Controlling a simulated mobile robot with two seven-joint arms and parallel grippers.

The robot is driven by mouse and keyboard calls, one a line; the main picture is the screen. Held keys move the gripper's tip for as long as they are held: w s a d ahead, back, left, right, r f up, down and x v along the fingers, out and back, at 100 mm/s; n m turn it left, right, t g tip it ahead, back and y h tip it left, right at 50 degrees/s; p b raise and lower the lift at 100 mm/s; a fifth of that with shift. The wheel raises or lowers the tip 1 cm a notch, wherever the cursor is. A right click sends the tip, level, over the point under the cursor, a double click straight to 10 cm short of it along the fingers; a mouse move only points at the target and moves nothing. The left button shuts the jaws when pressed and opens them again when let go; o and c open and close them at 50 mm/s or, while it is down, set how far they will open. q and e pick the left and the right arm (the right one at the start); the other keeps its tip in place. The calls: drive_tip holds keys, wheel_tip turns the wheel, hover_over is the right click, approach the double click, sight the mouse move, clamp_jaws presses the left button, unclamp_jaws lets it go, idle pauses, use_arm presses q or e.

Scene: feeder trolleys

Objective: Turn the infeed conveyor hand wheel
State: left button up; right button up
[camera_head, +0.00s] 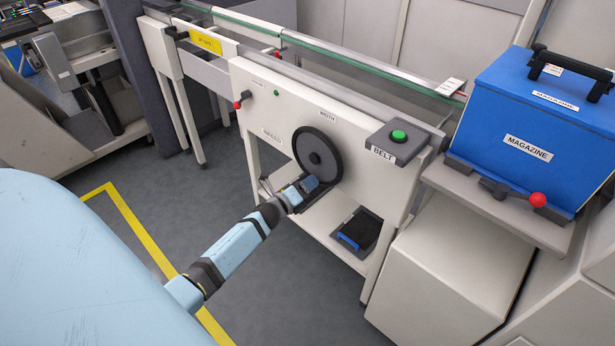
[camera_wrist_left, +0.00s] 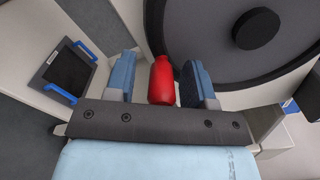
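The hand wheel (camera_head: 304,146), a dark disc with a hub, is on the front panel of the white infeed conveyor (camera_head: 262,108), below the WIDTH label. It fills the upper right of the left wrist view (camera_wrist_left: 205,30). A red handle (camera_wrist_left: 161,82) stands out at the wheel's lower edge. My left gripper (camera_head: 309,187) is at the lower rim of the wheel. Its blue fingers are apart, one on each side of the red handle, with visible gaps. The handle is hidden in the head view. My right gripper is not in view.
A green BELT button (camera_head: 399,135) sits right of the wheel. A small red-knobbed lever (camera_head: 242,99) is on the panel's left. A blue magazine (camera_head: 530,125) stands at right. A dark tray with blue handles (camera_head: 360,230) lies on the lower shelf. Open floor (camera_head: 290,285) lies in front.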

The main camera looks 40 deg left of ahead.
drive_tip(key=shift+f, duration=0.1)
use_arm(q)
drive_tip(key=s+a+p, duration=0.1)
drive_tip(key=s, duration=1.2)
drive_tip(key=shift+s, duration=0.4)
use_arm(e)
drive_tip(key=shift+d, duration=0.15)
use_arm(q)
drive_tip(key=shift+s, duration=0.1)
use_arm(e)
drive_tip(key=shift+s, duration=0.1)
